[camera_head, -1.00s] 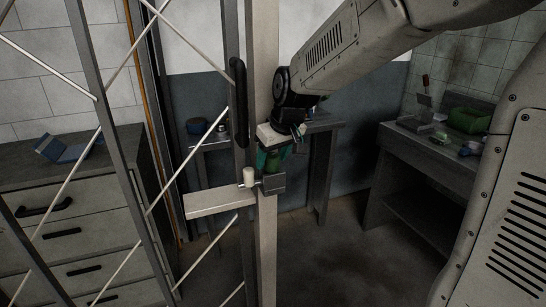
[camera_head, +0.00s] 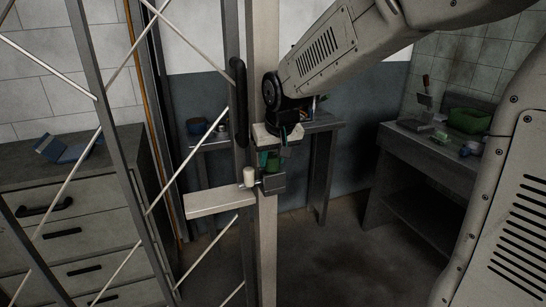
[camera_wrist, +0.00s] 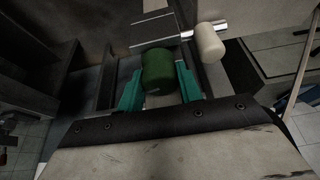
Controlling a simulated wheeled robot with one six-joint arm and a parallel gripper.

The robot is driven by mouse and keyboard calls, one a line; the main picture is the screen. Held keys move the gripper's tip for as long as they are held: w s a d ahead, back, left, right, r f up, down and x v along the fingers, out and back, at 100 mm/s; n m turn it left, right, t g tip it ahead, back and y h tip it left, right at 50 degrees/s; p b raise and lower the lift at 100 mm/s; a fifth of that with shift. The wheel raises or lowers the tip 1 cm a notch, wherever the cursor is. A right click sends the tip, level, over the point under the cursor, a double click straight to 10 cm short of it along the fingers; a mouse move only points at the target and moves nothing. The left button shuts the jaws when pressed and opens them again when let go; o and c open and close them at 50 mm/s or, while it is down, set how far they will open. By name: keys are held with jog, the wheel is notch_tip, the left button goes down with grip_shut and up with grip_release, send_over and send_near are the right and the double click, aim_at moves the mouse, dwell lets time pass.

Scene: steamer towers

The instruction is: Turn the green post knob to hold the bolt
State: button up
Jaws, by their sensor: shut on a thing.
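The green post knob (camera_wrist: 158,72) stands between the two teal fingers of my gripper (camera_wrist: 159,80) in the wrist view. My gripper is shut on it. In the head view my gripper (camera_head: 271,159) points down at the pale post (camera_head: 264,225), just above a dark block (camera_head: 273,184); the knob is mostly hidden there by the fingers. The bolt (camera_wrist: 180,38) is a bright metal rod with a cream handle (camera_wrist: 210,42), just past the knob. The cream handle also shows in the head view (camera_head: 249,177), left of the dark block, above a pale ledge.
The pale ledge (camera_head: 212,203) juts left from the post. A barred frame (camera_head: 104,130) with a black handle (camera_head: 239,100) stands at the left, in front of drawers (camera_head: 70,225). A dark bench (camera_head: 425,150) with a green bin stands at the right. Floor between is clear.

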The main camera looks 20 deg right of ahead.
jog(key=shift+m+h, duration=0.3)
jog(key=shift+m, duration=0.4)
jog(key=o, duration=1)
jog(key=shift+v, duration=3.85)
